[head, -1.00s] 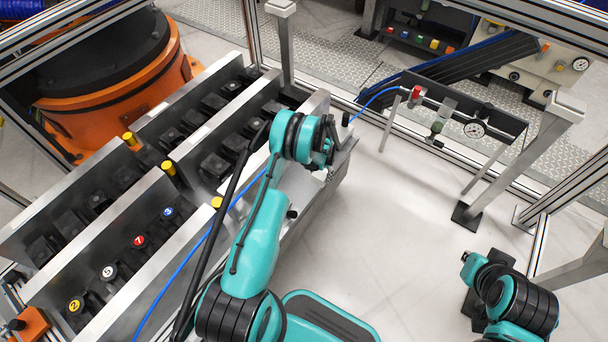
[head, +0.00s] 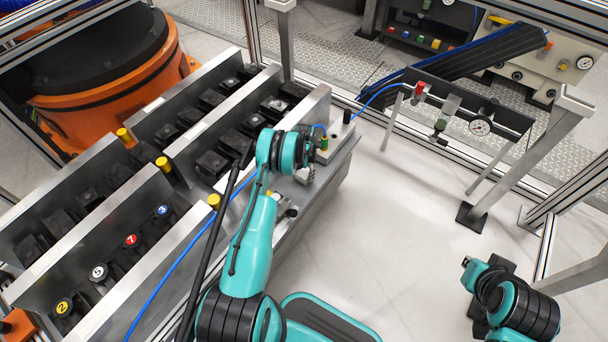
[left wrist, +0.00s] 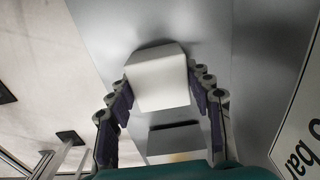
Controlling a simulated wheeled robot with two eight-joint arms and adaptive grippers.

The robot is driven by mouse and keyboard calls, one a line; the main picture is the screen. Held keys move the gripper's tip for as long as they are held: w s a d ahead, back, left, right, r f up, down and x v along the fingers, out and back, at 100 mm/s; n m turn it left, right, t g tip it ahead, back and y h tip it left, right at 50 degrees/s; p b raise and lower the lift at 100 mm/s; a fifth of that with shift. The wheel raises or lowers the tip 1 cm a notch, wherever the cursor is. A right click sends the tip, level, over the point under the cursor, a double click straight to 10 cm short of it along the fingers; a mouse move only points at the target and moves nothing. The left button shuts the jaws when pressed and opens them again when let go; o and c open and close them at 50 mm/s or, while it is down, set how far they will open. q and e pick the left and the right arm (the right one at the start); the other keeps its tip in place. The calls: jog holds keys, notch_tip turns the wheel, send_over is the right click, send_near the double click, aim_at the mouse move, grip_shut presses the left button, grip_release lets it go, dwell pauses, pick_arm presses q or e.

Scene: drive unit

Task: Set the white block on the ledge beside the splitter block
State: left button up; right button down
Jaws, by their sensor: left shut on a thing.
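The white block (left wrist: 158,80) sits between the fingers of my left gripper (left wrist: 162,84) in the left wrist view, and the fingers press on its two sides. A grey metal surface (left wrist: 205,25) lies behind it; I cannot tell whether the block touches it. In the head view my left wrist covers most of this gripper and the block, above the ledge (head: 342,152) at the right end of the unit. A small fitting with a green part and a blue hose (head: 324,143), perhaps on the splitter block, stands just beyond the wrist. My right gripper (head: 466,262) is small at lower right; its jaw opening is unclear.
A second pale block with a dark slot (left wrist: 175,143) is below the held one in the wrist view. Metal rails (head: 200,140) with black sockets and numbered knobs (head: 131,241) lie left. The floor (head: 400,220) between is clear.

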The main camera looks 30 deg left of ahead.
pick_arm(q)
jog(key=o, duration=1.6)
jog(key=shift+r, duration=0.1)
jog(key=shift+o, duration=0.2)
jog(key=shift+r, duration=0.1)
notch_tip(320, 180, up, 11)
jog(key=p, duration=0.4)
notch_tip(320, 180, up, 16)
jog(key=t, duration=0.1)
send_over(304, 172)
jog(key=d, duration=0.5)
jog(key=s+d+r+t, duration=0.1)
jog(key=s+d+r, duration=0.2)
jog(key=r, duration=0.5)
jog(key=s+d+r+t, duration=0.1)
jog(key=s+d+r, duration=0.25)
jog(key=r, duration=0.35)
jog(key=s+d+r+t, duration=0.1)
jog(key=s+d+r, duration=0.25)
jog(key=s, duration=0.25)
jog(key=s+d+r+t, duration=0.1)
jog(key=s+d+r, duration=0.25)
jog(key=s, duration=0.25)
jog(key=s+d+t, duration=0.2)
jog(key=s+d, duration=0.1)
jog(key=s, duration=0.7)
jog(key=shift+s+f+n, duration=0.25)
jog(key=shift+f+n, duration=0.15)
jog(key=shift+f, duration=0.05)
jog(key=shift+d, duration=0.1)
